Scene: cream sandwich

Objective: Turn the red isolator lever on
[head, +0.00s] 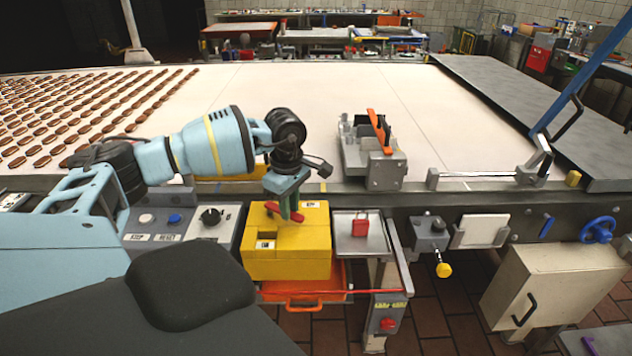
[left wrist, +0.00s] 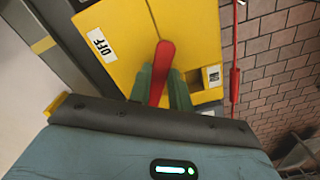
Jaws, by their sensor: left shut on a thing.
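A yellow isolator box (head: 288,262) stands at the front edge of the conveyor, left of centre in the head view. Its red lever (head: 297,217) lies across the top, partly hidden by my gripper. My left gripper (head: 285,213) reaches down over the box. In the left wrist view the red lever (left wrist: 165,60) sits between the green fingers (left wrist: 162,90), which are shut on it. An OFF label (left wrist: 101,45) is on the yellow face to the left of the lever. A second label (left wrist: 213,76) at the right is too small to read surely. My right gripper is out of view.
A grey tray with a red padlock (head: 360,226) is just right of the box. A button panel (head: 165,222) with a black knob is at its left. An orange drawer (head: 303,289) is below. A metal fixture with an orange handle (head: 379,130) stands on the conveyor edge behind.

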